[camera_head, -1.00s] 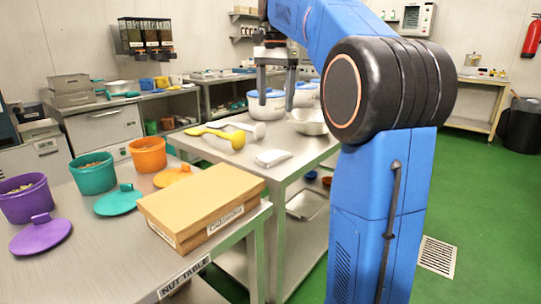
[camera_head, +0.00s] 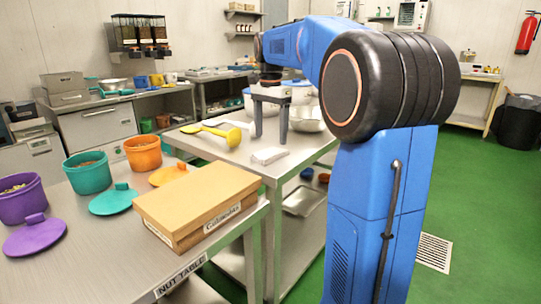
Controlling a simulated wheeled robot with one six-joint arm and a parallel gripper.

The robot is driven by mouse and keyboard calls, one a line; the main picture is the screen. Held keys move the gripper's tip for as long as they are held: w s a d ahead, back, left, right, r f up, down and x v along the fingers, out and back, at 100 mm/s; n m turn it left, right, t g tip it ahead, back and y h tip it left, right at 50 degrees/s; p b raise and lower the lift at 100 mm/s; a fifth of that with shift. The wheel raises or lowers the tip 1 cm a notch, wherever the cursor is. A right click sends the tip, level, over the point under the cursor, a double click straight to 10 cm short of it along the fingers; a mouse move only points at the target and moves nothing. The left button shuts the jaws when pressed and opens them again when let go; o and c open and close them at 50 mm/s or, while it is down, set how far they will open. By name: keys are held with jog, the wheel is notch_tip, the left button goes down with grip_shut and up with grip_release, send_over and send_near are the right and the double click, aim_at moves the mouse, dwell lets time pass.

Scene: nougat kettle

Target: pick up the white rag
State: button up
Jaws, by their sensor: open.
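The white rag (camera_head: 268,155) lies folded on the metal table (camera_head: 300,160), near its front edge. My gripper (camera_head: 271,139) points down with its two fingers apart and nothing between them. It shows just above and behind the rag in the picture; its exact height over the table is hard to tell. The rag is in full view and the fingers do not appear to touch it.
A metal bowl (camera_head: 307,120) and white pots stand behind. A cardboard box (camera_head: 198,203) sits on the nearer nut table, with purple, teal and orange tubs (camera_head: 143,153) and lids.

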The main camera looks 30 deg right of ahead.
aim_at(271, 151)
jog(key=shift+s+f, duration=0.1)
jog(key=shift+f, duration=2.55)
jog(key=c, duration=1.1)
